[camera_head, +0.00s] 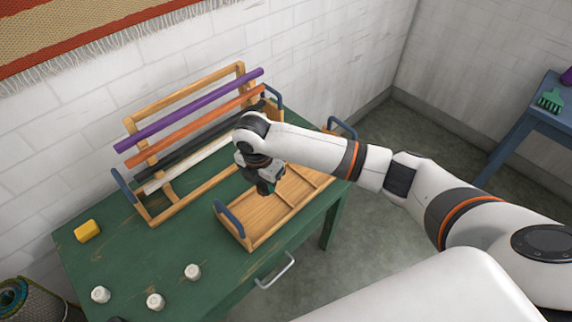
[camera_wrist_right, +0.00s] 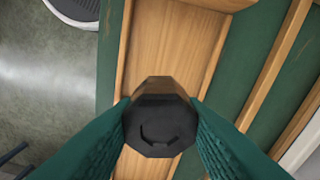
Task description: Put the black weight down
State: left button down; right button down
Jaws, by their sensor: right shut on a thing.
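My right gripper (camera_head: 266,188) is shut on the black weight (camera_wrist_right: 160,122), a dark faceted block that shows between the green fingers in the right wrist view. In the head view the gripper hangs over the wooden tray with blue handles (camera_head: 250,240), near its back edge; the weight is hard to make out there. In the wrist view the tray's bare wooden floor (camera_wrist_right: 175,45) lies behind the weight. I cannot tell whether the weight touches it. My left gripper is not in view.
A wooden rack behind the tray carries a purple rod (camera_head: 190,110), an orange rod (camera_head: 200,124), a black one and a white one. A yellow block (camera_head: 87,231) and several white pieces (camera_head: 193,271) stand on the left of the green table (camera_head: 130,265). A blue table (camera_head: 535,110) stands far right.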

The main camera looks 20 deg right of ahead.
aim_at(266, 206)
jog(key=shift+w+n+p, duration=0.35)
jog(key=shift+n, duration=0.45)
notch_tip(266, 206, down, 10)
jog(key=shift+r, duration=0.1)
jog(key=c, duration=0.9)
grip_release()
jog(key=shift+f, duration=0.2)
jog(key=shift+r, duration=0.5)
jog(key=r, duration=0.7)
jog(key=s+a+r, duration=0.1)
jog(key=r, duration=0.3)
jog(key=shift+r, duration=0.15)
